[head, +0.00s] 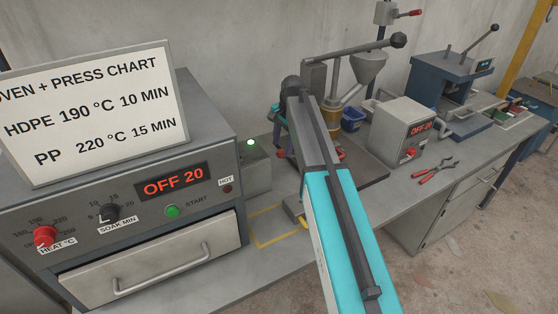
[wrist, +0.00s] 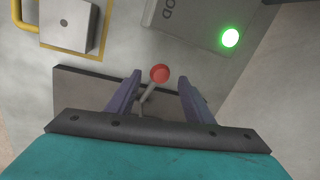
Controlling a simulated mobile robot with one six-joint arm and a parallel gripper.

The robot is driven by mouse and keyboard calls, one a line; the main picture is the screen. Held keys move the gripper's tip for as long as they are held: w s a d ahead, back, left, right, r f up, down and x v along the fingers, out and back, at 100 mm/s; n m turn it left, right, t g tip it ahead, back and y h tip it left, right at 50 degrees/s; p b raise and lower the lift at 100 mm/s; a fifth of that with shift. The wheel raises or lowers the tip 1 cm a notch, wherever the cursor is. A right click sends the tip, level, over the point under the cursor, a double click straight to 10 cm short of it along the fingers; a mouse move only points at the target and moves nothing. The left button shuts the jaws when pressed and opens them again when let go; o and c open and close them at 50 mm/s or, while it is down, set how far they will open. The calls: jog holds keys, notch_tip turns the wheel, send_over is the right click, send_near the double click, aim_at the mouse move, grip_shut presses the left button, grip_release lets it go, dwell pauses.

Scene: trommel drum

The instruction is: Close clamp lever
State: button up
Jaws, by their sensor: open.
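The clamp lever (wrist: 147,92) shows in the wrist view as a short grey rod with a round red knob (wrist: 160,73) at its end. My gripper (wrist: 160,77) is open, with its two purple fingers on either side of the knob. There is a gap on both sides, and I cannot see contact. The lower part of the lever and its base are partly hidden by the gripper body. In the head view my arm covers most of the clamp area, and only small red parts show beside it.
A green lamp (wrist: 230,38) glows on a grey box, also seen in the head view (head: 250,142). A metal block (wrist: 68,22) sits in a yellow outline. The oven (head: 140,220) stands left, a control box (head: 402,130) right, red-handled pliers (head: 437,171) on the bench.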

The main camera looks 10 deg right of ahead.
jog(key=shift+w+a+f+p, duration=0.15)
jog(key=shift+w+f+p, duration=0.2)
jog(key=shift+f, duration=1.2)
jog(key=shift+w+a+f+p, duration=0.2)
jog(key=shift+f+p, duration=0.3)
jog(key=shift+f, duration=1.1)
jog(key=shift+w+a+f+p, duration=0.2)
jog(key=shift+f+p, duration=0.2)
jog(key=shift+f, duration=1.15)
grip_shut()
